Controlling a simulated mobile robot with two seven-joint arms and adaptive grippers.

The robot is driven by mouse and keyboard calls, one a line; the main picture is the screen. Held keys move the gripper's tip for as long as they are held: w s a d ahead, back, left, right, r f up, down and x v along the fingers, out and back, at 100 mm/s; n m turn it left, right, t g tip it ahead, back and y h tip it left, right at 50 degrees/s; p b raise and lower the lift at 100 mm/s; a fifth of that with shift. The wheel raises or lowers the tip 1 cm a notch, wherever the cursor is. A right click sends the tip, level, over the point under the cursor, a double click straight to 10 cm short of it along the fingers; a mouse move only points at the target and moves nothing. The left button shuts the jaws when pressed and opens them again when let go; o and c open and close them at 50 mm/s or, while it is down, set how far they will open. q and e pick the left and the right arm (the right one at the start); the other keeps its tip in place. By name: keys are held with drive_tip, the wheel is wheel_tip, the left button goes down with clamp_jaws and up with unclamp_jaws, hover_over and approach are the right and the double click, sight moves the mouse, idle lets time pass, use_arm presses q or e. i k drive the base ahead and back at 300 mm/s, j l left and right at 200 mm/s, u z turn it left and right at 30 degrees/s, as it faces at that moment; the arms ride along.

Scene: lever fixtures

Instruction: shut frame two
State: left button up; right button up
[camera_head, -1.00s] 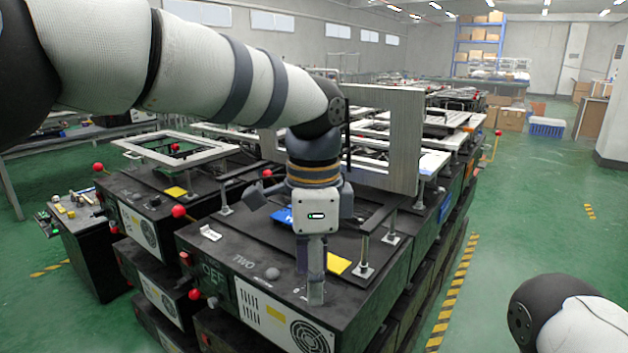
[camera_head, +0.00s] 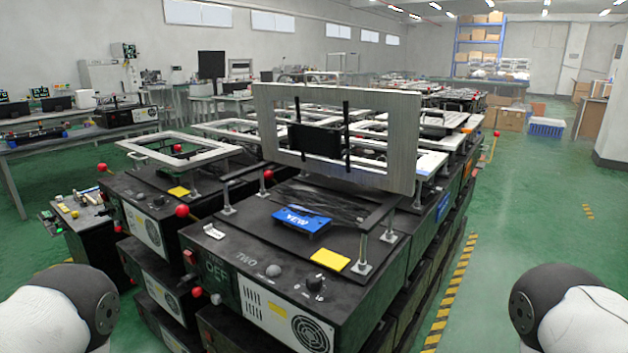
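The black box marked TWO (camera_head: 222,250) stands in front of me. Its light grey rectangular frame (camera_head: 402,140) stands upright, hinged up at the back of the box top and open. A black crossbar with two posts (camera_head: 318,138) shows in the frame's opening. A blue labelled block (camera_head: 300,221) and a yellow pad (camera_head: 330,259) lie on the bare top below it. A dark knob (camera_head: 314,284) sits at the front edge. Neither gripper is in view; only parts of my arms show at the bottom left and right corners.
A neighbouring box to the left has its white frame (camera_head: 178,151) lying flat over it. Red ball levers (camera_head: 182,210) stick out between the boxes. More such units stand behind. Green floor (camera_head: 520,220) is free on the right, beyond a yellow-black stripe (camera_head: 450,290).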

sight(403, 109)
drive_tip(key=i+l+u, duration=0.3)
drive_tip(key=l, duration=0.35)
drive_tip(key=l+u, duration=0.3)
drive_tip(key=l, duration=0.35)
drive_tip(key=l+u, duration=0.25)
drive_tip(key=l, duration=0.4)
